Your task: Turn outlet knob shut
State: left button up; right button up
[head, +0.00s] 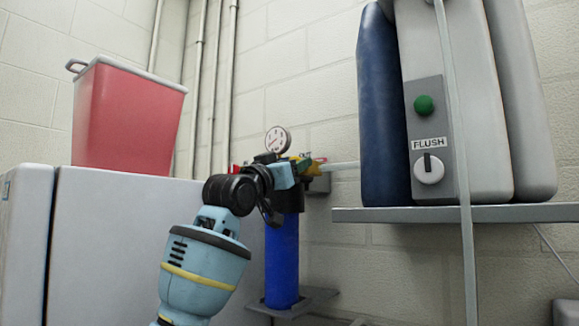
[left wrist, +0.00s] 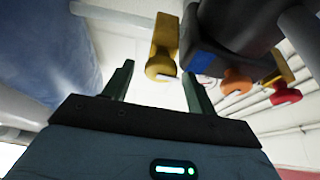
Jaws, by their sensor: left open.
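A filter unit with a blue housing (head: 282,262) and a dark head stands behind my left arm. In the left wrist view, a yellow knob (left wrist: 160,66) on a yellow fitting appears between the spread fingers of my left gripper (left wrist: 157,76). Whether the fingers touch it, I cannot tell. An orange knob (left wrist: 236,82) and a red knob (left wrist: 284,94) are further right in that view. No label shows which is the outlet knob. In the head view my left gripper (head: 293,169) is at the unit's top and partly hides its fittings. My right gripper is not in view.
A pressure gauge (head: 278,140) stands above the unit. To the right, a shelf (head: 450,213) carries a machine with a FLUSH panel (head: 428,144) and a blue side (head: 384,110). A red bin (head: 128,118) sits on a white cabinet (head: 140,220) at left.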

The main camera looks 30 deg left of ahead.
pick_arm(q)
jog(key=c, duration=1)
jog(key=shift+m, duration=0.5)
jog(key=m+g+h, duration=0.2)
jog(key=m, duration=0.5)
jog(key=m+g+h, duration=0.2)
jog(key=m, duration=0.5)
jog(key=m+g+h, duration=0.2)
jog(key=m+g, duration=0.1)
jog(key=m, duration=0.4)
jog(key=shift+w+a+r, duration=0.1)
jog(key=shift+a+r, duration=0.1)
jog(key=shift+a, duration=0.05)
jog(key=shift+m, duration=0.3)
